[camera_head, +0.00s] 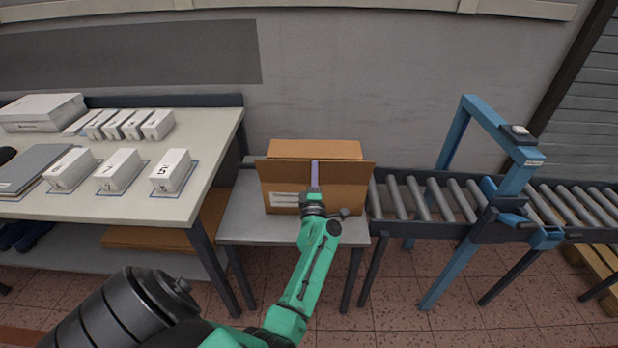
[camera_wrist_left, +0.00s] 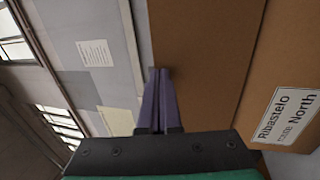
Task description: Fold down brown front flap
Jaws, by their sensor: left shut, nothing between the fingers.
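The brown cardboard box (camera_head: 340,199) stands on a grey table, its labelled front facing me. Its front flap (camera_head: 345,171) appears raised, with an upper edge wider than the box, in front of a lighter brown top surface (camera_head: 300,149). My left gripper (camera_head: 315,166) is shut and empty, its purple fingers in front of the flap's middle. In the left wrist view the gripper (camera_wrist_left: 159,72) has its tips at the edge of the brown flap (camera_wrist_left: 205,60); contact cannot be told. The white label (camera_wrist_left: 288,117) reads "Ribastelo North". My right gripper is not in view.
The box's grey table (camera_head: 240,215) adjoins a roller conveyor (camera_head: 430,200) with a blue frame (camera_head: 465,250) on the right. A workbench (camera_head: 215,150) on the left bears several numbered white boxes (camera_head: 118,170). A grey wall (camera_head: 380,80) stands behind.

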